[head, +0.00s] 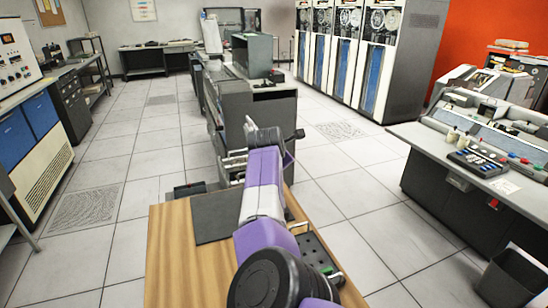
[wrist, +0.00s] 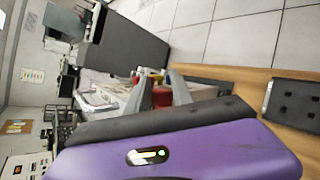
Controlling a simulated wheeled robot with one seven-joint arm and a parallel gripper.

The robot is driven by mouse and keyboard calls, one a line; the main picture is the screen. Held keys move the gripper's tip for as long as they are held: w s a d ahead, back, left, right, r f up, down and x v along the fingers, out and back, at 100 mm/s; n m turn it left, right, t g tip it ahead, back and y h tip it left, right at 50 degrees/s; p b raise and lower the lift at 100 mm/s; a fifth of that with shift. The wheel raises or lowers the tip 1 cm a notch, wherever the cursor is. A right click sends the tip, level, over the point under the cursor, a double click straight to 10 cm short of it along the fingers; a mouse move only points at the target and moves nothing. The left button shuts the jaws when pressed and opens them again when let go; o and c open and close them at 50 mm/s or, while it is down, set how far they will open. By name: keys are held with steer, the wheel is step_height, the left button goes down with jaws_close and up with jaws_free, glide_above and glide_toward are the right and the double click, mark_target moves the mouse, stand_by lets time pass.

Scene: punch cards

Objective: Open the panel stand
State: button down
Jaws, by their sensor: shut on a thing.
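My gripper (head: 234,162) shows in the head view at the end of my purple arm, at the far edge of the wooden table, against the near end of a grey machine (head: 262,112). In the wrist view my gripper (wrist: 160,92) has its grey fingers close together near small red parts. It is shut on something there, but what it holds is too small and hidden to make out. No panel stand stands out clearly; the grey machine may carry it. The arm covers part of the machine's near end.
The wooden table (head: 175,260) is below my arm, with a dark flat plate (head: 212,222) on it. A console desk (head: 480,170) stands at right, blue-doored cabinets (head: 18,140) at left, and tall tape units (head: 350,50) at the back.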

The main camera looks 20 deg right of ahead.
steer(key=shift+s+d+f+p, duration=0.15)
steer(key=shift+d+f, duration=0.1)
steer(key=shift+d, duration=0.65)
steer(key=shift+d+f+p, duration=0.2)
steer(key=shift+d+f, duration=0.1)
steer(key=shift+d, duration=0.6)
steer(key=shift+s+d+f+p, duration=0.15)
steer(key=shift+d+f, duration=0.1)
steer(key=shift+d, duration=0.65)
steer(key=shift+w, duration=0.1)
steer(key=c, duration=1.1)
jaws_free()
steer(key=shift+c, duration=0.2)
steer(key=shift+r, duration=0.1)
steer(key=shift+a+r, duration=0.1)
steer(key=shift+r, duration=0.05)
